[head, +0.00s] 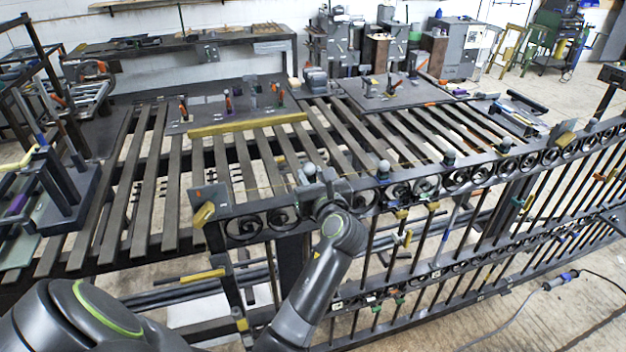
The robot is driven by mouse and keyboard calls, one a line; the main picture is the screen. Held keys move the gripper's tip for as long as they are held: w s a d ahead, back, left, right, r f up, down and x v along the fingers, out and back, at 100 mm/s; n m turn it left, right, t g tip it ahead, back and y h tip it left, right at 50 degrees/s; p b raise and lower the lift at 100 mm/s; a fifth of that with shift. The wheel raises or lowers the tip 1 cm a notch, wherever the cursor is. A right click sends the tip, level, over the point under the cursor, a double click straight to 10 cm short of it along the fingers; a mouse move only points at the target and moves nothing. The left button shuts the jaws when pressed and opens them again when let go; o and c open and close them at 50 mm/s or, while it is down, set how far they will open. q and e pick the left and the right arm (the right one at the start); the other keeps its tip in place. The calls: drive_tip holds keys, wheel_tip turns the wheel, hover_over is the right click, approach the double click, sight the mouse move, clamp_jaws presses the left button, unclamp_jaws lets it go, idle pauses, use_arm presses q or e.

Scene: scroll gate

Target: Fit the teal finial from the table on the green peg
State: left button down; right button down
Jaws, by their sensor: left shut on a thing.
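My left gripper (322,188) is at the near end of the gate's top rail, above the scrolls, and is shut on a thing. A small rounded grey-teal finial (308,170) shows at its fingertips; its lower part is hidden by the gripper. Whether it touches the rail or a peg I cannot tell. The green peg cannot be made out; the gripper and wrist cover that part of the rail. My right gripper is not in view.
The dark gate (440,180) runs from centre to right, with yellow clamps (204,213) at its end. Behind it is a slatted bench (215,165) with a yellow bar (248,124) and small tools. A rack (60,180) stands left. Floor at lower right holds a cable.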

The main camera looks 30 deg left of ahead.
use_arm(q)
drive_tip(key=shift+f+b+x, duration=0.15)
drive_tip(key=shift+b+x, duration=0.5)
drive_tip(key=shift+x, duration=0.4)
drive_tip(key=shift+f+b+x, duration=0.2)
drive_tip(key=shift+b+x, duration=0.4)
drive_tip(key=shift+x, duration=0.45)
drive_tip(key=shift+f+b, duration=1.2)
drive_tip(key=shift+b, duration=0.75)
drive_tip(key=shift+r, duration=0.1)
drive_tip(key=shift+s+p, duration=0.1)
drive_tip(key=shift+p, duration=0.7)
drive_tip(key=shift+f+b, duration=0.45)
drive_tip(key=shift+f, duration=1.4)
drive_tip(key=c, duration=1)
unclamp_jaws()
drive_tip(key=shift+c, duration=0.2)
